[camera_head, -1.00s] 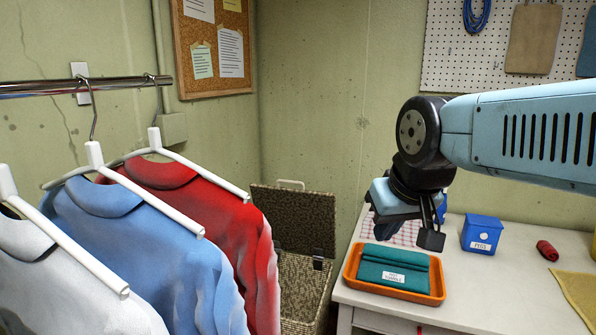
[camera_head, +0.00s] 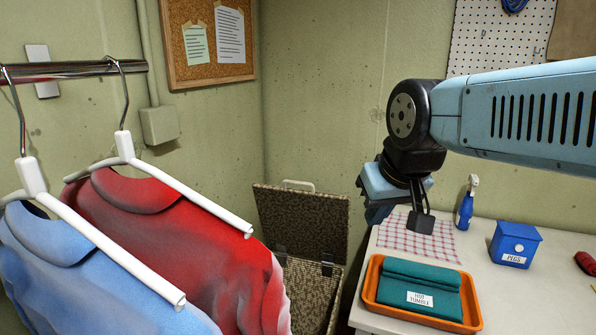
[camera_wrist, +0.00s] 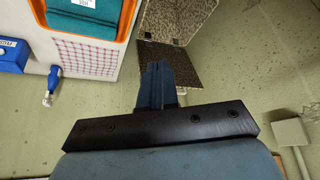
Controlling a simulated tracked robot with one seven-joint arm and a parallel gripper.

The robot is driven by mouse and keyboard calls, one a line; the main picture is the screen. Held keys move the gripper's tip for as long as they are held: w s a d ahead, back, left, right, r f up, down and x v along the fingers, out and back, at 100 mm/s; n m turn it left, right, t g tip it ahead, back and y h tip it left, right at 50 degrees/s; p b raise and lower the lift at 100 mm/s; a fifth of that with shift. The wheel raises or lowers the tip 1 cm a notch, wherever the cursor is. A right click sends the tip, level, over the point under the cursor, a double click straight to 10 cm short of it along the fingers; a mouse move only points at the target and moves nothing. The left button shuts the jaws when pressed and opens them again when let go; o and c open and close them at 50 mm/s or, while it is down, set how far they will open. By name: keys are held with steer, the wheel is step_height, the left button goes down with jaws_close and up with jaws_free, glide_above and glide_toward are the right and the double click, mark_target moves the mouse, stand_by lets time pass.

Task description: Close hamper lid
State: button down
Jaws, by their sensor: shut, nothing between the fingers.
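The wicker hamper (camera_head: 303,292) stands in the corner between the hanging clothes and the table. Its lid (camera_head: 301,224) is open, raised upright near the back wall, with a pale handle on its top edge. The hamper's lower front is hidden by the clothes and cut off by the picture edge. In the wrist view the lid (camera_wrist: 166,62) shows just beyond my fingers. My gripper (camera_wrist: 157,68) is shut and empty. In the head view its fingers are mostly hidden behind my wrist, right of the lid and above the table's left end.
A white table (camera_head: 545,270) on the right holds an orange tray (camera_head: 415,318) with a folded teal cloth, a checked cloth (camera_head: 398,237), a blue spray bottle (camera_head: 466,205) and a blue pegs box (camera_head: 514,245). A red shirt (camera_head: 190,245) and a blue shirt (camera_head: 90,290) hang on the left.

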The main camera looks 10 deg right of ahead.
steer(key=shift+w, duration=0.25)
steer(key=shift+r, duration=0.1)
